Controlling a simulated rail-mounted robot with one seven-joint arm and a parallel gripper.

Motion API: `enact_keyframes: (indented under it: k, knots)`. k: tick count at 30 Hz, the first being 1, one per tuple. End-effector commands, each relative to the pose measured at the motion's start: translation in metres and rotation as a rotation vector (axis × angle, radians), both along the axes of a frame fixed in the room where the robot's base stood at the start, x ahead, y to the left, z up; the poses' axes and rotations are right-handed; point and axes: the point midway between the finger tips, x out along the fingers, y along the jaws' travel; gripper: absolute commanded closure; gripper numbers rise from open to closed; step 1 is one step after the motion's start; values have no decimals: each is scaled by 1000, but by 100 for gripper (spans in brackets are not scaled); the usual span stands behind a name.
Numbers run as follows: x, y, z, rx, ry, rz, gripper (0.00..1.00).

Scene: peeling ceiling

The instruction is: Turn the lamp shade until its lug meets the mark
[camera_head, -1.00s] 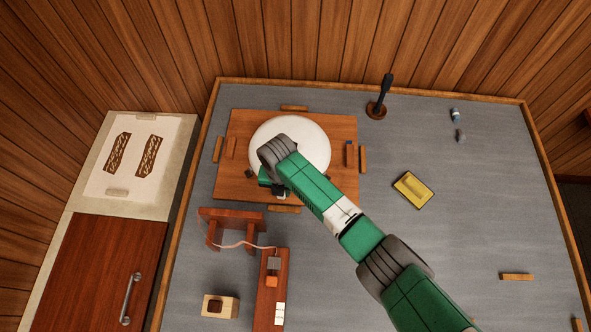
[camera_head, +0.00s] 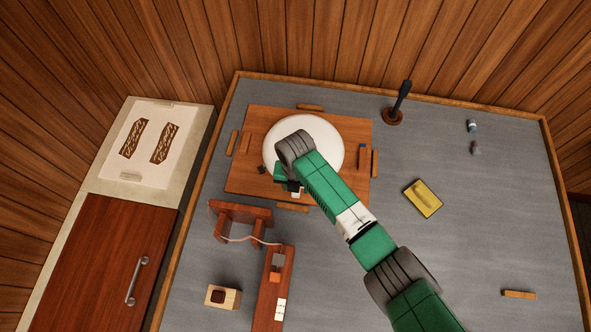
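The lamp shade (camera_head: 325,143) is a round white disc shape on a square wooden board (camera_head: 250,130). My arm reaches over it from the lower right and covers part of it. My gripper (camera_head: 293,188) is at the shade's lower-left rim, mostly hidden under my green wrist; whether it touches the rim cannot be told. A small dark piece (camera_head: 262,169) shows just left of the gripper; I cannot tell whether it is the lug.
Wooden strips (camera_head: 310,107) lie around the board. A wooden stand (camera_head: 240,212) with a pale cord and a long wooden piece (camera_head: 270,300) are below it. A dark-handled tool (camera_head: 397,100) stands upper right; a yellow block (camera_head: 423,198) lies right. The grey table's right side is mostly clear.

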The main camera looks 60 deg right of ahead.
Motion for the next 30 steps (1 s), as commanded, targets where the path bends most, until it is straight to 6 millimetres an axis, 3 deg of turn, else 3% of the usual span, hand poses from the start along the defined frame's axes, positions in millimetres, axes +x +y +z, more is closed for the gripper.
enact_keyframes:
  k: [3,9,30]
  knots:
    - [1,0,29,-1,-3,1,55]
    - [0,0,53,-1,-1,1,55]
    - [1,1,56,-1,-3,1,55]
